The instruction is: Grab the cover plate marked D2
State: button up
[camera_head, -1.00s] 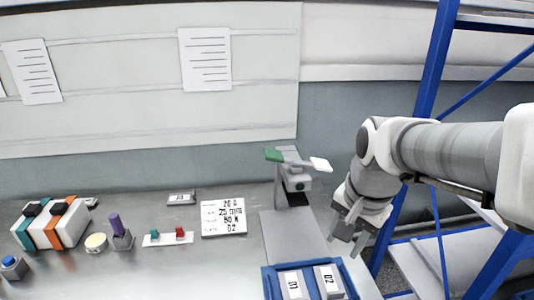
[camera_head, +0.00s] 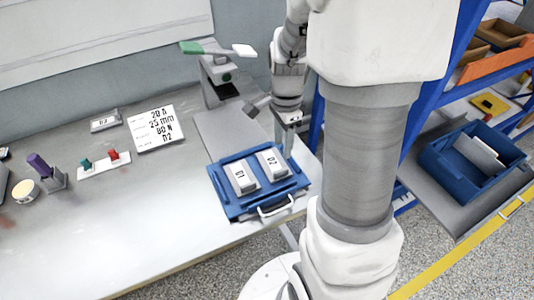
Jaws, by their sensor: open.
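The cover plate marked D2 (camera_head: 272,161) is a light grey block lying in a blue tray (camera_head: 232,206) near the table's right edge. A similar plate marked D1 (camera_head: 241,178) lies to its left in the same tray. My gripper (camera_head: 288,134) is open and points down just behind the tray, above and slightly right of the D2 plate in the picture. It appears empty and apart from the plate; the exact height gap cannot be told. A card (camera_head: 156,128) on the table reads 20 A, 25 mm, 80 N, D2.
A stand with a green-and-white lever (camera_head: 220,50) rises behind the tray, left of my gripper. A small labelled plate (camera_head: 106,120), red and teal switches (camera_head: 104,163) and a purple lever (camera_head: 45,172) lie left. A blue bin (camera_head: 470,165) sits on the right shelf. The front table is clear.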

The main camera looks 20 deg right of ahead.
aim_at(281, 170)
notch_tip(281, 170, down, 10)
jog(key=shift+w+r+b, duration=0.1)
jog(key=shift+b, duration=0.7)
grip_shut()
